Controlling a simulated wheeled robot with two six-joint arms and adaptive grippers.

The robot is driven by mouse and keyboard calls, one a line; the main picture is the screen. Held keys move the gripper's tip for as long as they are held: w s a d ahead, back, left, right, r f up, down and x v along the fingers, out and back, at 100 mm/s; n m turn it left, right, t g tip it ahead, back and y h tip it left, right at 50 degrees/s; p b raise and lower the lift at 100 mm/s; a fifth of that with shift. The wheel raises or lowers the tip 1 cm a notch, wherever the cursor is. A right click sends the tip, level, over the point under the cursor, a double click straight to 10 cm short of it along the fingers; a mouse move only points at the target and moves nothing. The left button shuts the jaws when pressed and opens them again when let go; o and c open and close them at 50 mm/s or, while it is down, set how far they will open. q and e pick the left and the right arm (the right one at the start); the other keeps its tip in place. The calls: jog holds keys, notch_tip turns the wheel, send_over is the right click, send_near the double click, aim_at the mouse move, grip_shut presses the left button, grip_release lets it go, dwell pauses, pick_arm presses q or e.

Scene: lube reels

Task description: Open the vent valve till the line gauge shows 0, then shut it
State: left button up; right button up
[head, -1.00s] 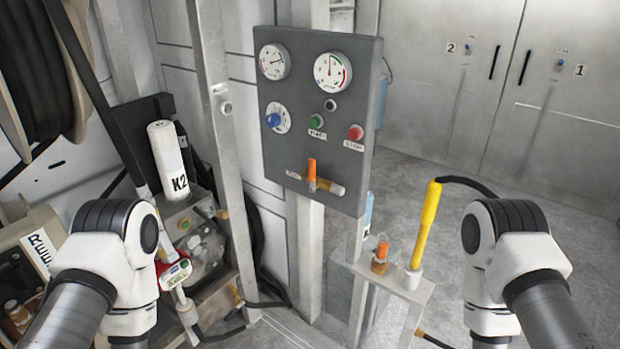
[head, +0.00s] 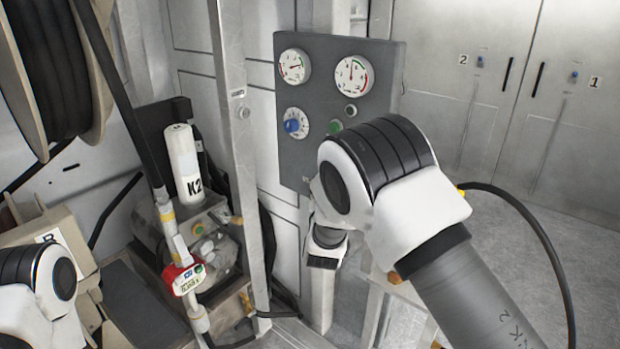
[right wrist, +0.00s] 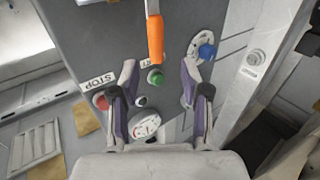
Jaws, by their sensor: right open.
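The grey panel (head: 289,155) bears two round gauges, a left one (head: 294,66) and a right one (head: 354,75) whose needle points roughly upward; the numbers are too small to read. In the right wrist view, the panel appears upside down. A valve's orange handle (right wrist: 155,40) reaches down from the top edge, its end near the gap between my fingertips. My right gripper (right wrist: 160,70) is open, fingers on either side of that gap, not closed on the handle. My right arm hides this valve and gripper in the head view. My left gripper is out of view.
Around the handle are the green button (right wrist: 155,76), the red button (right wrist: 101,102) with its STOP label, and the blue knob (right wrist: 207,51). A metal post (head: 234,150) stands left of the panel. A K2 cylinder (head: 186,165) and a hose reel (head: 50,70) stand further left.

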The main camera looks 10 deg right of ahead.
jog(key=x, duration=0.5)
jog(key=p+x, duration=0.1)
jog(key=x, duration=0.2)
jog(key=shift+s+d+f, duration=0.1)
jog(key=shift+d+f, duration=0.1)
jog(key=shift+d, duration=0.05)
grip_shut()
